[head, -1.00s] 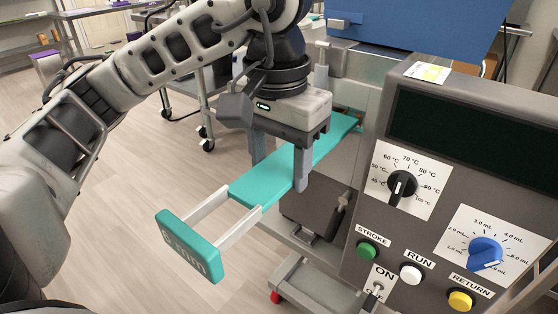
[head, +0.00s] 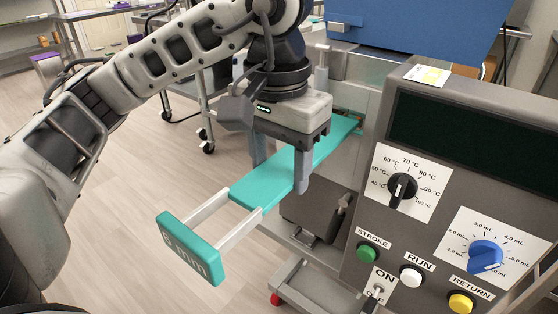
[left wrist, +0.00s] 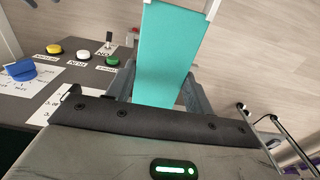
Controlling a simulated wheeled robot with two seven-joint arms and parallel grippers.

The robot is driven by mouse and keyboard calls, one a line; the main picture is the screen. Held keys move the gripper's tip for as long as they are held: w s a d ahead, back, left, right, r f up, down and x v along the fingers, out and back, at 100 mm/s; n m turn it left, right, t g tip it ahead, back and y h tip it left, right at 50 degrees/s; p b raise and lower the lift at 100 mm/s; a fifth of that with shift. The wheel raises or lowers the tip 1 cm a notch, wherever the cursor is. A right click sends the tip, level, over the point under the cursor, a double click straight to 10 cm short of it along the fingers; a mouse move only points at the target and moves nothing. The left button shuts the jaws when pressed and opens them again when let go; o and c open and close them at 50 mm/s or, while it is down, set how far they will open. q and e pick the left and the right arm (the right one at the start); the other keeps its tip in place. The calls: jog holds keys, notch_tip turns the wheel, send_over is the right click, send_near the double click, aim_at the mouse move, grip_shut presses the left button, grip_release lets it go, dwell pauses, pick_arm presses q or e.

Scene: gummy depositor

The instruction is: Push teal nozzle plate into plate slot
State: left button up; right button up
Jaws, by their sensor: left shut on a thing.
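The teal nozzle plate (head: 266,187) is a long flat bar with two pale rails and a teal end block (head: 188,250) marked "6 mm". Its far end reaches the machine's side at the plate slot (head: 352,118), whose opening is mostly hidden. My left gripper (head: 278,172) is shut on the plate, with one finger on each side of it. In the left wrist view the plate (left wrist: 166,55) runs between the two fingers. The handle end sticks out toward the lower left, clear of the machine. My right gripper is not in view.
The machine's control panel (head: 440,180) stands close on the right, with dials, buttons and a toggle switch. A blue box (head: 420,28) sits above at the back. A dark block (head: 312,215) is below the plate. Open floor (head: 110,190) lies on the left.

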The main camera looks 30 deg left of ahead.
pick_arm(q)
jog(key=shift+w+d, duration=0.1)
jog(key=shift+w, duration=1.45)
jog(key=shift+w+d, duration=0.1)
jog(key=shift+w, duration=0.65)
jog(key=shift+w+d, duration=0.15)
jog(key=shift+w, duration=1.45)
jog(key=shift+w+d, duration=0.1)
jog(key=shift+w, duration=0.9)
jog(key=shift+w+p, duration=0.4)
jog(key=shift+w, duration=0.2)
jog(key=shift+w+d+r+p, duration=0.1)
jog(key=shift+w+p, duration=0.2)
jog(key=shift+w, duration=0.45)
jog(key=shift+w+p, duration=0.3)
jog(key=shift+w, duration=0.55)
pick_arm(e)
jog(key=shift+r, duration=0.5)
